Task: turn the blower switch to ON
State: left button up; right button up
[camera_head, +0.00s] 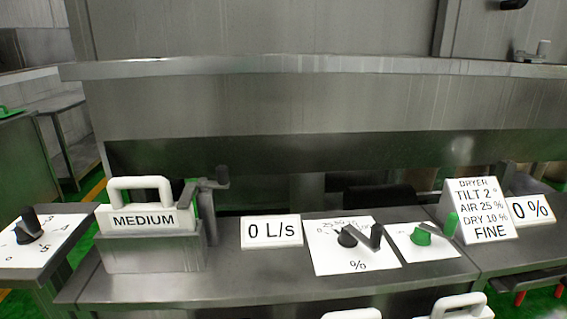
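A green knob (421,238) sits on a small white plate (437,251) on the steel bench, right of centre. A green upright bar (451,224) stands at the plate's right side. No ON or OFF lettering can be read on the plate, so I cannot tell its setting or confirm that it is the blower switch. Just left of it is a larger white dial plate (342,260) marked "%", with a black knob (347,238) and a dark bar (376,237). Neither of my grippers is in view.
A "0 L/s" sign (271,232), a "MEDIUM" block (147,220) with a white handle, a "DRYER" card (482,209) and a "0 %" sign (531,209) stand along the bench. Another dial (28,229) is at far left. White handles (460,304) show at the bottom edge.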

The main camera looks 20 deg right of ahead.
aim_at(421, 235)
jog(key=k, duration=0.5)
jog(key=z, duration=0.35)
jog(key=i, duration=0.35)
jog(key=z, duration=1.2)
jog(key=k, duration=0.5)
jog(key=z, duration=0.7)
jog(key=i, duration=0.9)
jog(key=u, duration=0.25)
